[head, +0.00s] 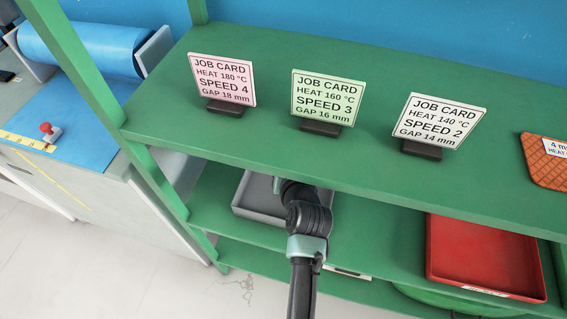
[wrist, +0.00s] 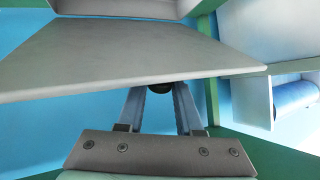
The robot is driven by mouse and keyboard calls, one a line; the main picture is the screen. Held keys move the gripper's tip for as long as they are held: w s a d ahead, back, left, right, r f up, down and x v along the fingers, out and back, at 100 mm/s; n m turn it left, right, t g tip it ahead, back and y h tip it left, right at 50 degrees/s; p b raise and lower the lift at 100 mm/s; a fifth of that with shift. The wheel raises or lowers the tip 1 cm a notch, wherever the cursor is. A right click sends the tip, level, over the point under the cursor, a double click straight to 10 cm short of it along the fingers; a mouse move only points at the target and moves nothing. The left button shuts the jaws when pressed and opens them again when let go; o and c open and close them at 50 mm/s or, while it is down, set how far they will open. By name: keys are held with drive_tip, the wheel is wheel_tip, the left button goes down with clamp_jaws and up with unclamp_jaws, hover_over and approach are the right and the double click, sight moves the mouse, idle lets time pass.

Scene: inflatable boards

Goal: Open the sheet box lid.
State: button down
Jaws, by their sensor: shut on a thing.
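The grey sheet box (head: 242,211) sits on the lower green shelf in the head view, partly hidden by my arm and the upper shelf. In the wrist view a broad grey panel, which looks like its lid (wrist: 120,62), spans the picture above my fingers. My gripper (wrist: 160,92) is shut on a dark round knob (wrist: 160,86) at the panel's near edge. The panel hides part of the knob and fingertips. In the head view my fingers are hidden behind my wrist and the shelf. How far the lid is raised I cannot tell.
Three job cards (head: 222,80) stand on the upper shelf (head: 265,100), just above my arm. A red tray (head: 485,258) is on the lower shelf at right. A green post (head: 75,60) rises at left, beside a bench with a blue roll (head: 80,50).

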drive_tip(key=shift+w+d+r, duration=0.2)
drive_tip(key=shift+w+r, duration=0.45)
drive_tip(key=shift+w, duration=0.05)
drive_tip(key=shift+w+d+r, duration=0.2)
drive_tip(key=shift+w+r, duration=0.4)
drive_tip(key=shift+w, duration=0.05)
drive_tip(key=c, duration=0.6)
unclamp_jaws()
drive_tip(key=shift+f, duration=0.1)
drive_tip(key=shift+v, duration=3.8)
